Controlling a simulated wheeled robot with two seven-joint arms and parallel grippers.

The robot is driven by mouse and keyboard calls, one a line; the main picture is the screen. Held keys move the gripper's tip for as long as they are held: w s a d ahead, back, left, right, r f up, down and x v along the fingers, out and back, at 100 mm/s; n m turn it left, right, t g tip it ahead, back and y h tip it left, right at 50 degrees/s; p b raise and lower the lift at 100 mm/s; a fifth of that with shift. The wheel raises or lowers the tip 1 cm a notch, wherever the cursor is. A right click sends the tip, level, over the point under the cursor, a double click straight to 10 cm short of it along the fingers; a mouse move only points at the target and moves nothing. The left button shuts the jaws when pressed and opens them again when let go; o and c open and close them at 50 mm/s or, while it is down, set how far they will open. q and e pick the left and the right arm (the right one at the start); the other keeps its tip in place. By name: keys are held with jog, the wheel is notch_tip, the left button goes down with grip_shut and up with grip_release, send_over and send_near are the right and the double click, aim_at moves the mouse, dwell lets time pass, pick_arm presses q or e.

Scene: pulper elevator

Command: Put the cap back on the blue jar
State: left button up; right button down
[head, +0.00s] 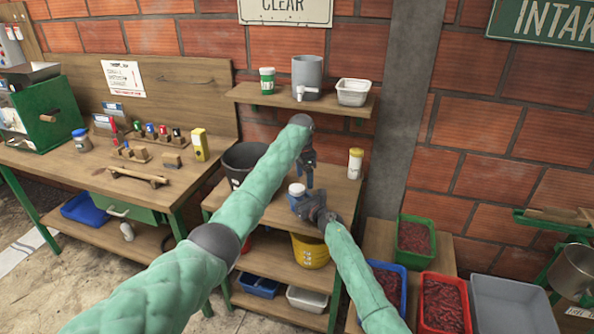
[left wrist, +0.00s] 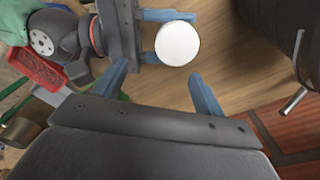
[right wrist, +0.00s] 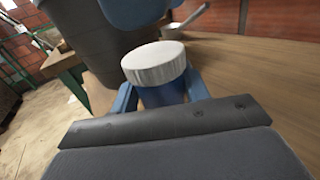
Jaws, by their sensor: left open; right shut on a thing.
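The blue jar (right wrist: 163,94) is upright between the fingers of my right gripper (head: 295,199), which is shut on it. A white ribbed cap (right wrist: 155,62) sits on top of the jar; I cannot tell whether it is screwed tight. In the left wrist view the cap (left wrist: 177,43) shows from above as a plain white disc. My left gripper (left wrist: 159,70) is open and empty, its fingertips pointing toward the cap and apart from it. In the head view the left gripper (head: 309,180) is just beside and above the cap (head: 296,188).
A dark bucket (head: 245,160) stands at the left of the small wooden table (head: 338,197). A yellow-labelled white container (head: 355,163) stands at its back right. A shelf (head: 335,104) above holds a grey vessel with a tap (head: 307,75). Crates of red berries (head: 414,236) are at the right.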

aim_at(297, 188)
pick_arm(q)
jog(key=r+n, duration=0.1)
jog(key=n, duration=0.2)
jog(key=r+n, duration=0.1)
jog(key=shift+w+a+r+n, duration=0.1)
jog(key=shift+w+r+n, duration=0.15)
jog(key=shift+r+n, duration=0.05)
jog(key=n, duration=0.1)
jog(key=a+n, duration=0.1)
jog(key=n, duration=0.2)
jog(key=shift+w+a+r, duration=0.1)
jog(key=shift+a+r, duration=0.2)
jog(key=shift+a, duration=0.05)
jog(key=n, duration=0.3)
jog(key=shift+a+y, duration=0.3)
jog(key=shift+a, duration=0.05)
jog(key=shift+n, duration=1.3)
jog(key=shift+f, duration=4)
